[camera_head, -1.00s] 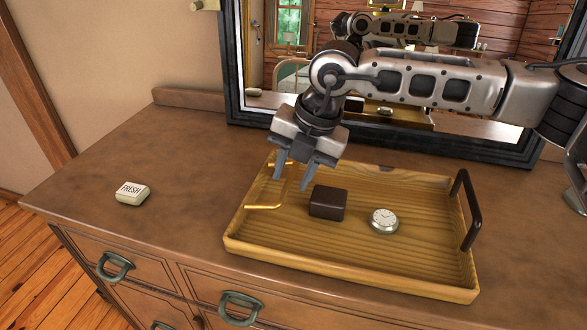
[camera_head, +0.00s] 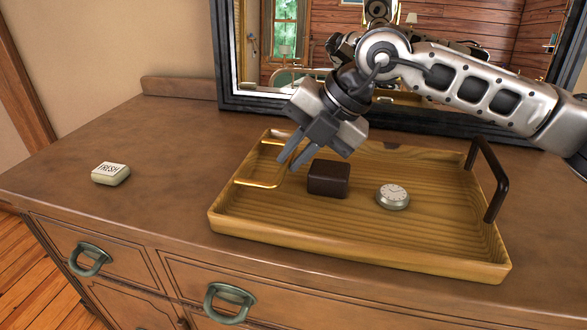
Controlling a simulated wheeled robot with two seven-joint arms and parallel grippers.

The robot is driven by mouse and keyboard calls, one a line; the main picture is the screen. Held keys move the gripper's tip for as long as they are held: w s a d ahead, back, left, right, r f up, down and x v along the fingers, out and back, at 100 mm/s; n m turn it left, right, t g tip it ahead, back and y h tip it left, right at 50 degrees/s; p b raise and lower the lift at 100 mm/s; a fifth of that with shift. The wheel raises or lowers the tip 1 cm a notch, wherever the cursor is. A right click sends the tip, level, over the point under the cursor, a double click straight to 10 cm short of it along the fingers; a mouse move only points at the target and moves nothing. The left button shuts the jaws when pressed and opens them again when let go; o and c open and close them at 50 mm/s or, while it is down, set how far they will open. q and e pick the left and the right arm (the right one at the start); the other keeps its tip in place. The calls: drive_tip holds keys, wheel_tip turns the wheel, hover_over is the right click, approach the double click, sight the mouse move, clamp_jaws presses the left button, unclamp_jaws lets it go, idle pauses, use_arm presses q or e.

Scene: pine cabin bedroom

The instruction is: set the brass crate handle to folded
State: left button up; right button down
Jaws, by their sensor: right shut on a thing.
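The wooden crate (camera_head: 360,254) is a shallow tray on the dresser top. Its brass handle (camera_head: 258,184) is at the left end, with its arms reaching inward over the crate, tilted and raised above the floor. My right gripper (camera_head: 290,162) is shut on the brass handle's crossbar, and its fingers hide part of the bar. At the right end a dark brown handle (camera_head: 492,178) stands up. My left gripper is out of view.
In the crate are a dark brown block (camera_head: 328,179), close to my fingers, and a round clock (camera_head: 393,197). A soap bar (camera_head: 111,173) lies on the dresser (camera_head: 150,220) at left. A dark-framed mirror (camera_head: 222,60) stands behind. The left dresser top is mostly clear.

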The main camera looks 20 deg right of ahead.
drive_tip(key=shift+f, duration=0.1)
drive_tip(key=c, duration=1.5)
unclamp_jaws()
